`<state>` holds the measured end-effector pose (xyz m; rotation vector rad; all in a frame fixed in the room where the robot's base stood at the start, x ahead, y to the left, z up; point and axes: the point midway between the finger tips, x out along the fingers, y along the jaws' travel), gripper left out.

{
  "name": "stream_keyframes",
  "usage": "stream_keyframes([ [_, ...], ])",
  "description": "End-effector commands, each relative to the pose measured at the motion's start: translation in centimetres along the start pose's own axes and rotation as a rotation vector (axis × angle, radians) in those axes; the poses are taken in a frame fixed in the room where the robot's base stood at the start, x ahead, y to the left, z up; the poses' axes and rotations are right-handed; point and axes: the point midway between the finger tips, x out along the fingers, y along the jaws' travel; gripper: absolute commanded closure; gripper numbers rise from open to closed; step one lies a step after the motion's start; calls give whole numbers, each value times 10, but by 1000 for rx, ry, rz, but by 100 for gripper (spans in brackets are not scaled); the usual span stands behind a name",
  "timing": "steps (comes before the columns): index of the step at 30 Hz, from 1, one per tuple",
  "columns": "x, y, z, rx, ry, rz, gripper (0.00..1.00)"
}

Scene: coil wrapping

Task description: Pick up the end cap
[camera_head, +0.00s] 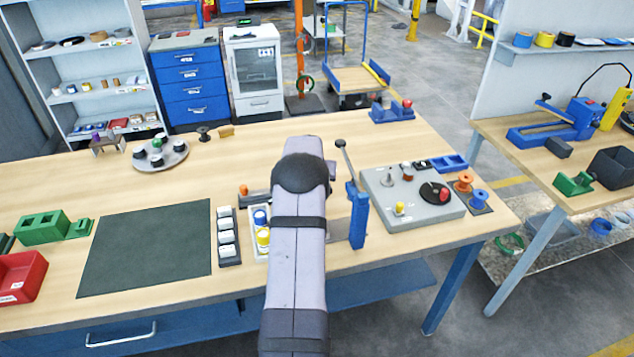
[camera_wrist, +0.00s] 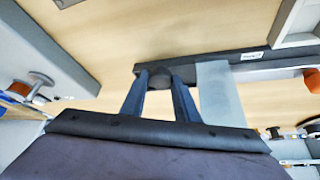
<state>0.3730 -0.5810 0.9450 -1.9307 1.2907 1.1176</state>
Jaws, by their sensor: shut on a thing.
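In the wrist view, my gripper (camera_wrist: 160,80) has its two dark fingers closed around a dark rounded piece, which appears to be the end cap (camera_wrist: 159,74). The piece sits between the fingertips, against or just in front of a long dark bar (camera_wrist: 285,62) with a white label. I cannot tell whether it touches the bar. In the head view, my own arm hides the gripper and the piece.
A blue lever tool (camera_head: 357,215) stands close to the right of my arm. A grey fixture plate (camera_head: 440,212) lies further right. A rack of white blocks (camera_head: 228,237) and a tray with blue and yellow caps (camera_head: 262,238) are at left. The dark green mat (camera_head: 148,247) is bare.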

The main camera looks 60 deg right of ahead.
Motion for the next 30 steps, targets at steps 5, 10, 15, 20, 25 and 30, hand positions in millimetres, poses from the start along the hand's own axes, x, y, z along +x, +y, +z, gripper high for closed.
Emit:
stream_keyframes([
  [5, -7, 0, 15, -1, 0, -1, 93],
  [10, -15, 0, 31, -1, 0, 0, 93],
  [15, -37, 0, 27, 1, 9, -1, 93],
  [20, -68, 0, 9, 1, 7, -1, 93],
  [25, -100, 0, -9, 1, 5, -1, 93],
  [30, -124, 0, -22, 0, 3, -1, 93],
])
